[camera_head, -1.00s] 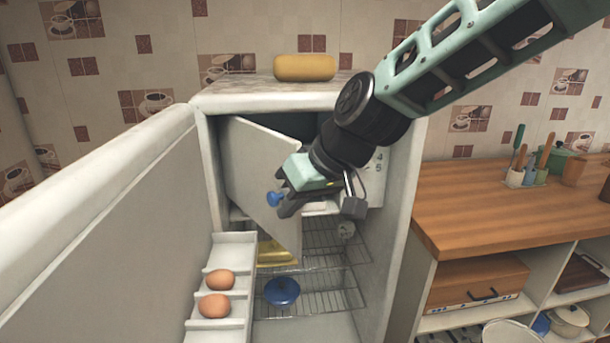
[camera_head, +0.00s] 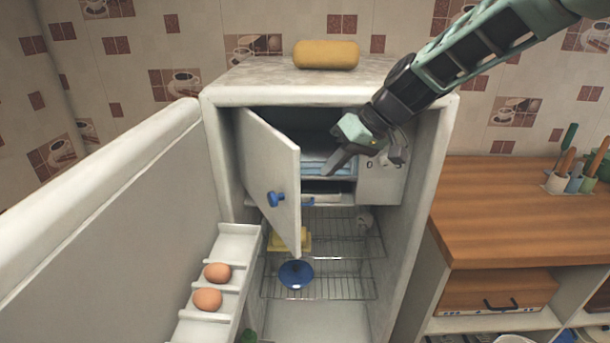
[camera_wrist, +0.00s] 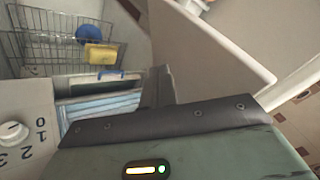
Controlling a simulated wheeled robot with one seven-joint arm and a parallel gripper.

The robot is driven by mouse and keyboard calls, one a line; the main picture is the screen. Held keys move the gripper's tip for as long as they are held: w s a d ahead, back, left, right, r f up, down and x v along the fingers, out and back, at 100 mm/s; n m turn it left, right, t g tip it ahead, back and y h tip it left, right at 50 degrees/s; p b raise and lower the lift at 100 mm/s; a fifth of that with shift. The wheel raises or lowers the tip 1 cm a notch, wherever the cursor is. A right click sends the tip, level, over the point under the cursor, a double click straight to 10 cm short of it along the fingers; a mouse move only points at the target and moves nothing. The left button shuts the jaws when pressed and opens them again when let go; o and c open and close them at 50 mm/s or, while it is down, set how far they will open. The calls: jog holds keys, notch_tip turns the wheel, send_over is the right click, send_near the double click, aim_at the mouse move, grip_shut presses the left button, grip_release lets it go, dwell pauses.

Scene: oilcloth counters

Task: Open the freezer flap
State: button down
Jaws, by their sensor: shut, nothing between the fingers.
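The freezer flap (camera_head: 268,170) is a white panel with a blue knob (camera_head: 276,199). It is hinged at its left and stands swung well open, out toward the front left. Behind it the freezer compartment shows light blue items (camera_head: 325,166) inside. My gripper (camera_head: 335,164) is in front of the compartment opening, right of the flap and apart from the knob. It is shut and empty. In the wrist view my gripper (camera_wrist: 160,88) is beside the blue items (camera_wrist: 100,107), and the flap's pale panel (camera_wrist: 215,50) shows beyond it.
The fridge door (camera_head: 120,225) stands open at left, with eggs (camera_head: 207,299) on its shelf. Wire racks (camera_head: 335,285) below hold a blue dish (camera_head: 297,274) and a yellow item (camera_head: 292,240). A wooden counter (camera_head: 520,205) stands at right.

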jog(key=s+a+f+p, duration=0.1)
jog(key=a+f+p, duration=0.2)
jog(key=a, duration=0.3)
jog(key=shift+s, duration=0.25)
jog(key=shift+f, duration=0.1)
